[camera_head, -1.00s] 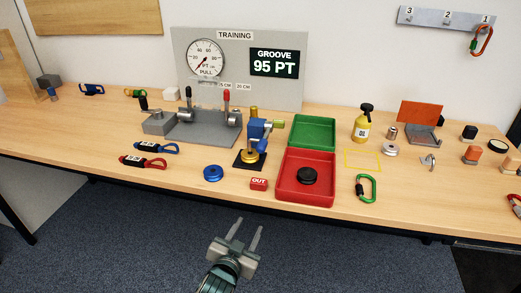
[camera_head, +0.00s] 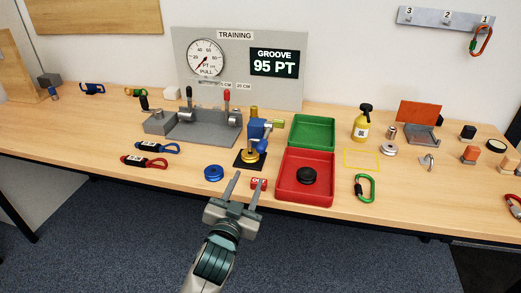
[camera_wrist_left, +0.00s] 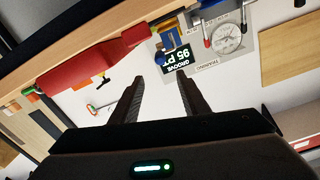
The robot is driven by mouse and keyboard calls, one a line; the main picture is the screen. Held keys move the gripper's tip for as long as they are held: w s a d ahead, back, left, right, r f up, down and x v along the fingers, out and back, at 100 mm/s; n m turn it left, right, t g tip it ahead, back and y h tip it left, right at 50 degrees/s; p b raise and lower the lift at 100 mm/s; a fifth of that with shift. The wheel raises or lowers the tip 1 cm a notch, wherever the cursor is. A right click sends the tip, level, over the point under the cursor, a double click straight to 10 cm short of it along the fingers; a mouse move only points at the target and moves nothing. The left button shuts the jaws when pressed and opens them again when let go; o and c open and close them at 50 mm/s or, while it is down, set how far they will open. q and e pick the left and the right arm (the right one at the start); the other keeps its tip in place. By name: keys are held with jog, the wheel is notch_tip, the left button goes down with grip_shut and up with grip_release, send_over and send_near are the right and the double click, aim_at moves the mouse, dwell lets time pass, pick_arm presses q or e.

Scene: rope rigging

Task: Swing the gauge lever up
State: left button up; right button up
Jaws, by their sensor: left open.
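A blue upright device (camera_head: 256,132) with a brass wheel at its foot stands on a black base plate. A lever with a yellow-green end (camera_head: 277,124) sticks out to its right, roughly level. Behind left, a grey test rig (camera_head: 208,130) carries a black-knobbed lever and a red-knobbed lever (camera_head: 227,97). My left gripper (camera_head: 250,178) is open and empty at the table's front edge, in front of the blue device and apart from it. One finger partly covers the red OUT block (camera_head: 257,183). The wrist view shows the open fingers (camera_wrist_left: 160,77) and the blue device (camera_wrist_left: 172,42). My right gripper is out of view.
A red tray (camera_head: 305,202) holding a black disc and a green tray (camera_head: 312,118) stand right of the device. A dial and a "GROOVE 95 PT" display (camera_head: 275,63) are on the board behind.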

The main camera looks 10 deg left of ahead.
aim_at(260, 152)
pick_arm(q)
jog(key=w, duration=0.5)
jog(key=w+p, duration=0.1)
jog(key=w, duration=0.4)
jog(key=w+p, duration=0.1)
jog(key=w, duration=0.5)
jog(key=shift+d, duration=0.35)
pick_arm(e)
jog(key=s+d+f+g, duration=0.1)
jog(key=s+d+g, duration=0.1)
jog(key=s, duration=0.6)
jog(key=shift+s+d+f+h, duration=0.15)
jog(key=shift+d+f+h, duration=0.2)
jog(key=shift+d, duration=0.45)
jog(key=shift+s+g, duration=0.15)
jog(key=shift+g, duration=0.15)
pick_arm(q)
grip_shut()
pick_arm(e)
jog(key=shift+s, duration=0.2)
